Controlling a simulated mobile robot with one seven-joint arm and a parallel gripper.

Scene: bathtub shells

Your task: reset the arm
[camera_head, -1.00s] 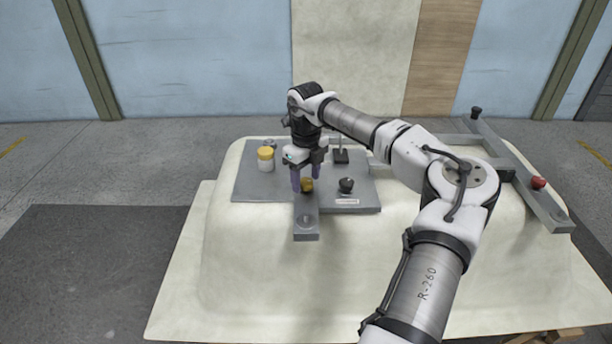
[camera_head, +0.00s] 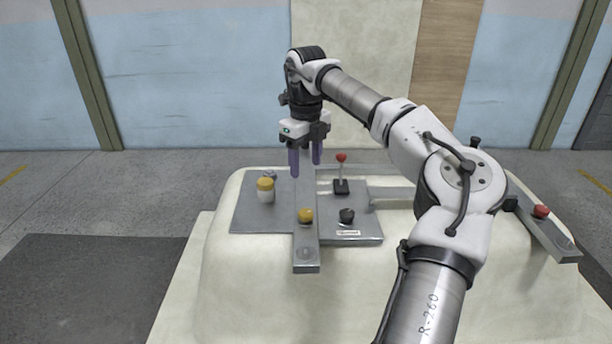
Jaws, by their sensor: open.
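My gripper (camera_head: 306,167) is open and empty, with its purple fingers pointing down. It hangs above the grey plate (camera_head: 248,218) on the cream bathtub shell (camera_head: 240,285). A yellow knob (camera_head: 305,215) sits below the fingers on a grey bar (camera_head: 306,255) that juts over the plate's front edge. The fingers are clear of the knob. My arm runs from the gripper to the lower right.
A second grey bar with a red knob (camera_head: 541,211) lies at the right, partly behind my arm. A wall stands behind.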

